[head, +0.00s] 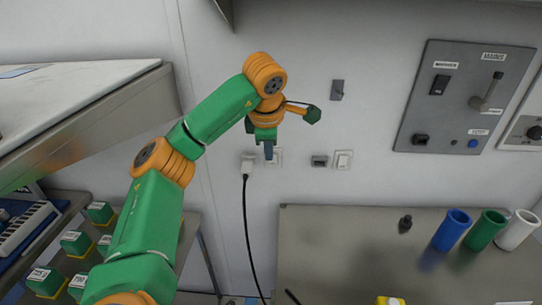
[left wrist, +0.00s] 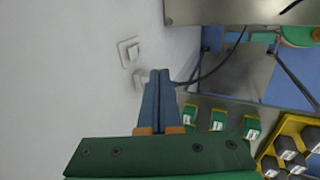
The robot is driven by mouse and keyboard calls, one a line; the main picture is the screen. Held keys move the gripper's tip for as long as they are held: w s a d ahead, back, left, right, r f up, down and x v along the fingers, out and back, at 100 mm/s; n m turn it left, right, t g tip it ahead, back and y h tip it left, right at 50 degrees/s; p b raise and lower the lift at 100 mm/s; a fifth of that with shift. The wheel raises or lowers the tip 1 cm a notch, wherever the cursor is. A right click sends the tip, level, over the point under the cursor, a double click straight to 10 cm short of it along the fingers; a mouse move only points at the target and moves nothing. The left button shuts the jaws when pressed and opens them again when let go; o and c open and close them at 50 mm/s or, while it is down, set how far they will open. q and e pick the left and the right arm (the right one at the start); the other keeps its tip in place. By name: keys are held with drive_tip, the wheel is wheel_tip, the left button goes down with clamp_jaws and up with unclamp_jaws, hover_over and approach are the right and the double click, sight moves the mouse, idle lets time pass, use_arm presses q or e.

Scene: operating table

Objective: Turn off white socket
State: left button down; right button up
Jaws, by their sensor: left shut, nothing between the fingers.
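A white plugged socket (head: 248,164) sits on the wall with a black cable hanging from it. A white switch plate (head: 275,157) is just right of it, partly hidden by my left gripper (head: 269,153). In the left wrist view, a white plate with a raised rocker (left wrist: 129,52) shows on the wall left of my gripper (left wrist: 160,74). The plug (left wrist: 140,80) shows partly behind the fingers. My left gripper is shut and empty, its fingers pressed together close to the plate; I cannot tell if they touch it. My right gripper is not in view.
Another white switch (head: 343,159) and a dark grey socket (head: 319,160) are to the right. A grey control panel (head: 463,98) is at the upper right. A metal table (head: 360,255) with blue, green and white cups stands below. Shelves with green boxes are at the left.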

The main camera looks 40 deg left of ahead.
use_arm(q)
drive_tip(key=w+a+f+p, duration=0.4)
drive_tip(key=w+a+f, duration=0.1)
drive_tip(key=f, duration=0.2)
drive_tip(key=shift+w, duration=0.4)
drive_tip(key=p, duration=0.1)
drive_tip(key=r+p, duration=0.2)
drive_tip(key=shift+w+a, duration=0.25)
drive_tip(key=shift+w, duration=0.1)
drive_tip(key=shift+f, duration=0.1)
idle(0.3)
